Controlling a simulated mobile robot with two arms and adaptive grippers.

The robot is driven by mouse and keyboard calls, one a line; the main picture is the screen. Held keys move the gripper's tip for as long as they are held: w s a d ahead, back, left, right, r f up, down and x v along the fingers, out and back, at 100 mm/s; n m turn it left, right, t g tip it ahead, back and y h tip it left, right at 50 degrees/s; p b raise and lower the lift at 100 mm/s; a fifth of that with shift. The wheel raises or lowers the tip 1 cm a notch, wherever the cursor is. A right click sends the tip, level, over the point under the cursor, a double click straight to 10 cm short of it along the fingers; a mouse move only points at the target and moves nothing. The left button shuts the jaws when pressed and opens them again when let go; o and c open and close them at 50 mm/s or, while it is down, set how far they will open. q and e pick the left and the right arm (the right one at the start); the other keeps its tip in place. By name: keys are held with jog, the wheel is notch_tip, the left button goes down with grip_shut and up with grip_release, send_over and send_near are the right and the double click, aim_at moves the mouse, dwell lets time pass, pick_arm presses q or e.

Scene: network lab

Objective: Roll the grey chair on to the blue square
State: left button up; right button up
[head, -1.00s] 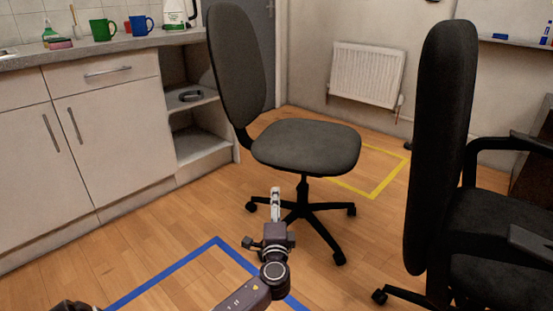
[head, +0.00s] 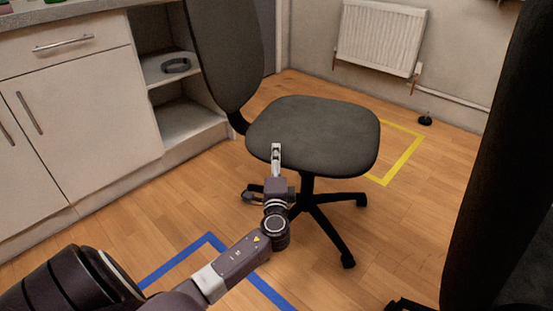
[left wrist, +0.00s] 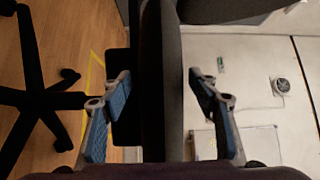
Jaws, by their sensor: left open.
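The grey chair (head: 315,130) stands upright on its black wheeled base, between the blue square and a yellow outline. The blue square (head: 180,257) is a tape outline on the floor at the bottom, partly hidden behind my left arm. My left gripper (head: 276,155) is at the near edge of the grey chair's seat. In the left wrist view its blue-padded fingers are open, one on each side of the seat edge (left wrist: 160,80), with gaps visible. My right gripper is not in view.
A black chair (head: 510,170) stands close on the right. The yellow outline (head: 403,158) lies behind the grey chair, near a radiator (head: 380,38). White cabinets (head: 85,120) line the left. Wooden floor between cabinets and blue tape is clear.

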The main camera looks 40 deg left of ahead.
pick_arm(q)
jog(key=shift+b+x, duration=1.25)
jog(key=shift+x, duration=2.75)
jog(key=shift+c, duration=0.4)
jog(key=shift+f, duration=0.1)
grip_shut()
